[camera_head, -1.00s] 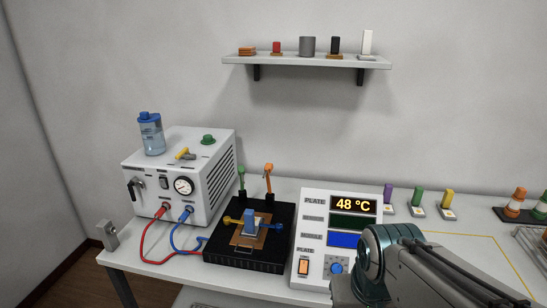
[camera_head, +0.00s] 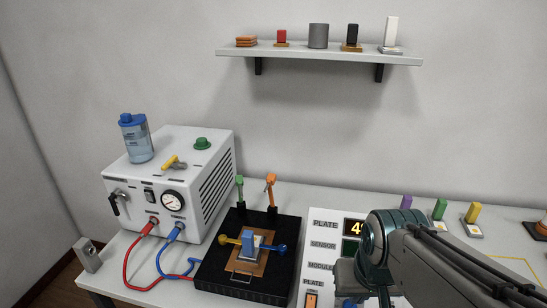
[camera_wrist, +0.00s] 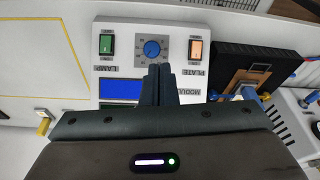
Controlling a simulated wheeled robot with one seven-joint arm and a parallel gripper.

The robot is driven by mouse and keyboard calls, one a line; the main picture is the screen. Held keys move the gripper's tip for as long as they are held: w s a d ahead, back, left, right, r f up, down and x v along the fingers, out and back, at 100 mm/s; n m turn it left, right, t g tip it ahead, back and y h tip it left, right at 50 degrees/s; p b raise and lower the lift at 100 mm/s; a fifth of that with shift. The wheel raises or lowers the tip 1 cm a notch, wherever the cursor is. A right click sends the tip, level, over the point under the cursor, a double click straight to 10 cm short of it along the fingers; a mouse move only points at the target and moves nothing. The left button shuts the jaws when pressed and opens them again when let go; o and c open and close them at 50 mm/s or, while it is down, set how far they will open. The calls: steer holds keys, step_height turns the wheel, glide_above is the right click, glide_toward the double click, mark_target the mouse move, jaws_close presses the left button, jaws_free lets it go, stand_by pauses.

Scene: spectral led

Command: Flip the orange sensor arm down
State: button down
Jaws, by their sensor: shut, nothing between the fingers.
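The orange sensor arm (camera_head: 270,188) stands upright at the back edge of the black base (camera_head: 243,282) in the head view, beside an upright green arm (camera_head: 240,190). A yellow arm (camera_head: 229,240) and a blue arm (camera_head: 272,248) lie low toward the middle of the base, around a blue-and-white block (camera_head: 249,243) on a copper-coloured plate. My gripper (camera_wrist: 158,72) is shut and empty over the control panel in the wrist view, apart from the sensor arm. In the head view my arm covers much of the panel. I cannot pick out the orange arm in the wrist view.
The control panel (camera_head: 322,252) stands right of the base. A white gauge box (camera_head: 190,170) with red and blue hoses is on the left. A shelf (camera_head: 330,54) with small items hangs on the wall. Purple, green and yellow pieces stand at the right.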

step_height(320, 180, up, 12)
steer(key=f+m+t+h+b, duration=0.1)
steer(key=m+t+h+b, duration=0.1)
steer(key=m+t+b, duration=0.15)
glide_above(273, 174)
steer(key=shift+s+a+r+p, duration=0.25)
steer(key=shift+s+a+p, duration=0.1)
steer(key=shift+p, duration=0.1)
steer(key=shift+d, duration=0.1)
steer(key=x, duration=1)
steer(key=s, duration=0.2)
steer(key=s+a+f, duration=0.1)
steer(key=shift+s, duration=0.35)
steer(key=shift+a+f, duration=0.1)
